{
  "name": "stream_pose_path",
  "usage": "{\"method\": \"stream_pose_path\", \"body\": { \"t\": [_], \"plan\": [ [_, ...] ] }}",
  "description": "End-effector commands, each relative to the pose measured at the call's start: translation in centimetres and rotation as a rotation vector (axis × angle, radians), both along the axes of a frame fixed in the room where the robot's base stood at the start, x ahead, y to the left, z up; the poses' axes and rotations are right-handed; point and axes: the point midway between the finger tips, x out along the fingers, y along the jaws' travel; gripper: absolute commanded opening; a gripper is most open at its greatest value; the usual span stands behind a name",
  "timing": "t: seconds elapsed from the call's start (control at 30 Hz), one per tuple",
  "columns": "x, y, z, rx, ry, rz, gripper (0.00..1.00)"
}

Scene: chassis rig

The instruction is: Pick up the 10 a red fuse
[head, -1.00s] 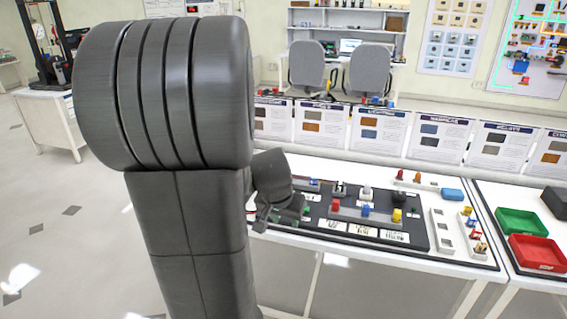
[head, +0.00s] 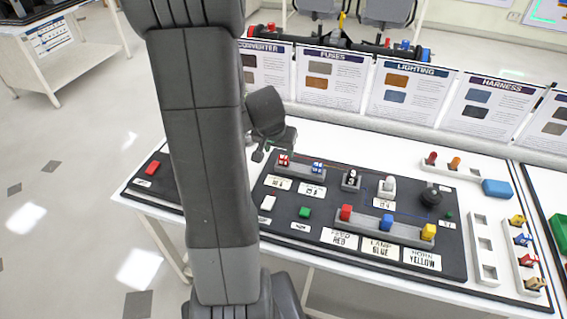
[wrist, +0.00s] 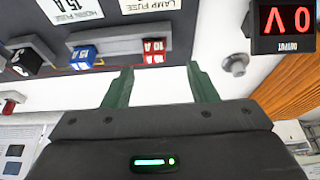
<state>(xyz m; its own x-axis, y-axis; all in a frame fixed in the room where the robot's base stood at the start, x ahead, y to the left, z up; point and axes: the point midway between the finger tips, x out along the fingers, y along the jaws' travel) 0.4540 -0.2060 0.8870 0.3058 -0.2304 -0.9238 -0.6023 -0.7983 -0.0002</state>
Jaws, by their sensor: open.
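The red fuse (head: 283,160), marked 10 A, stands in the left end of a grey holder on the black panel. It also shows upright in the wrist view (wrist: 154,50), lined up between my fingers and beyond their tips. The blue fuse (head: 317,168), marked 15 A, sits in the same holder, left of the red one in the wrist view (wrist: 84,57). My gripper (wrist: 160,80) is open, with green fingers and nothing between them. In the head view my gripper (head: 262,150) is just left of the red fuse, partly hidden by my arm.
A white rack (head: 516,252) at the right holds several coloured fuses. A grey block with red, blue and yellow plugs (head: 380,229) stands at the panel's front. In the wrist view a round grey knob (wrist: 234,65) is right of my fingers. Upright cards line the back.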

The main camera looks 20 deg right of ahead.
Motion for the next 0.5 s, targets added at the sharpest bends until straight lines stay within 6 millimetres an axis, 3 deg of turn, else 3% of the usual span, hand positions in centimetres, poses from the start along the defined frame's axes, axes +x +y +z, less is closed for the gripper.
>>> {"method": "stream_pose_path", "body": {
  "t": [0.3,0.5],
  "plan": [
    [0.7,-1.5,-3.6,0.001,0.004,-0.001,0.53],
    [1.1,-1.7,-4.5,0.0,0.002,0.001,0.53]
  ]
}}
